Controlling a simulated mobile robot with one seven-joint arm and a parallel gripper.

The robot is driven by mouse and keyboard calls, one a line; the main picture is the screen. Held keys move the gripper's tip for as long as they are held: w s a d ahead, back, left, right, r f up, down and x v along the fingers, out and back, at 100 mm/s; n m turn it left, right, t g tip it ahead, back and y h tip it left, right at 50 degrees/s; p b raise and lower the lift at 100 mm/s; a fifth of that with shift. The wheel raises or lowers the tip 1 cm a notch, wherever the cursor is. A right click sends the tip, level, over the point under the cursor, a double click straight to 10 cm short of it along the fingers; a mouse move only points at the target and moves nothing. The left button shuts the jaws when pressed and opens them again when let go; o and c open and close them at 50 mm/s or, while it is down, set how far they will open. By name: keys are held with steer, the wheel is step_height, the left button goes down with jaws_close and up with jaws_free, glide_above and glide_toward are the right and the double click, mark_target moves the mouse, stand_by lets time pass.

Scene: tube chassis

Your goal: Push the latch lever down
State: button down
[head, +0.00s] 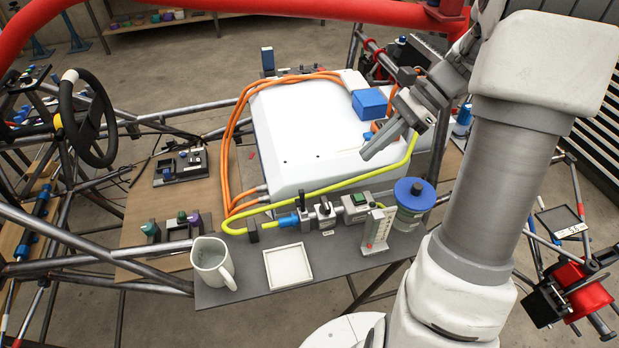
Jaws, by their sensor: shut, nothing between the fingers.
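My gripper (370,150) is above the right part of the white box (310,135). Its fingers are together, empty, and point down to the left. A small orange part (377,127) shows just left of the gripper, partly hidden behind it, beside a blue block (370,104) on the box. A short dark upright lever (324,204) stands on a grey fitting in the row of fittings in front of the box. I cannot tell for certain which part is the latch lever. The gripper appears apart from the dark lever; contact with the orange part cannot be judged.
A yellow hose (340,182) runs along the box front and up near my gripper. Orange cables (233,150) curve around the box's left. A red tube (250,8) crosses above.

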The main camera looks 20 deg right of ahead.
steer(key=shift+w+f, duration=0.1)
steer(key=shift+f, duration=0.05)
glide_toward(300, 202)
steer(key=f, duration=0.1)
steer(key=d+f, duration=0.1)
steer(key=shift+d+f, duration=0.1)
steer(key=shift+f, duration=0.3)
steer(key=a, duration=0.3)
steer(key=shift+a, duration=0.5)
steer(key=shift+a+r, duration=0.1)
